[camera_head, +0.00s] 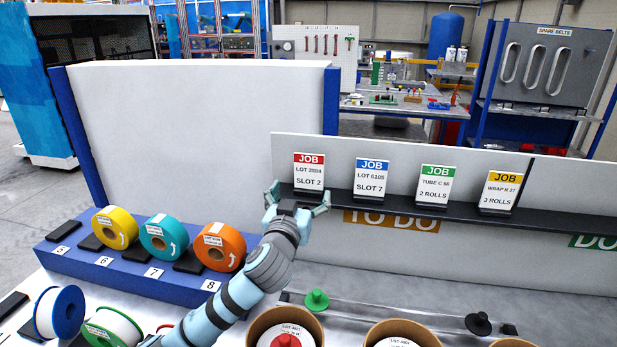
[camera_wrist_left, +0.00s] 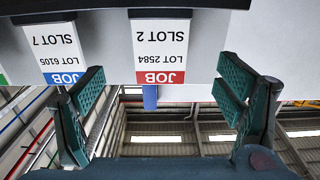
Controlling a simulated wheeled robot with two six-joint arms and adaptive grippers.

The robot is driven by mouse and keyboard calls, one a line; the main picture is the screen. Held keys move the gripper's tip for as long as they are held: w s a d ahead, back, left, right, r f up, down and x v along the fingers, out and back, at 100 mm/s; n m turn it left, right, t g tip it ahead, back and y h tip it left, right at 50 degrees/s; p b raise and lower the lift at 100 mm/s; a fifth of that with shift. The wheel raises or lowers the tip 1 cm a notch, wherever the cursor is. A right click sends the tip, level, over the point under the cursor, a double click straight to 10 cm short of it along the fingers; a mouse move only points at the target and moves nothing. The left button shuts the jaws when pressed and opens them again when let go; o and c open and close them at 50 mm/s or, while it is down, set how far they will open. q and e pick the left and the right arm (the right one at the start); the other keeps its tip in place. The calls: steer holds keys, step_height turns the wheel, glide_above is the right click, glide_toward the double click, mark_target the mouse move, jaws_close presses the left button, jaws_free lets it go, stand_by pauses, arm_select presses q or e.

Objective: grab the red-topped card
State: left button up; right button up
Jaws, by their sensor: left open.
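The red-topped card (camera_head: 309,172) reads JOB, LOT 2584, SLOT 2 and stands upright at the left end of a dark ledge. My left gripper (camera_head: 299,200) is just below and in front of it, fingers spread. In the left wrist view the card (camera_wrist_left: 160,46) appears upside down, between the two open fingers (camera_wrist_left: 162,92) and beyond their tips, with a gap on both sides. No contact shows. The card's foot is partly hidden by the gripper in the head view. My right gripper is out of view.
Blue-topped (camera_head: 371,178), green-topped (camera_head: 437,186) and yellow-topped (camera_head: 501,192) cards stand to the right on the ledge (camera_head: 410,209). The blue-topped one is the closest neighbour. Tape rolls (camera_head: 220,247) sit on a numbered blue rack at left. Round tubs (camera_head: 286,325) stand below.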

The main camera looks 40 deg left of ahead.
mark_target(308, 175)
arm_select(q)
steer(key=p+x, duration=0.1)
steer(key=x, duration=0.8)
steer(key=shift+w+p, duration=0.15)
steer(key=shift+p, duration=0.15)
steer(key=shift+a, duration=0.15)
steer(key=shift+c, duration=0.2)
steer(key=c, duration=1.3)
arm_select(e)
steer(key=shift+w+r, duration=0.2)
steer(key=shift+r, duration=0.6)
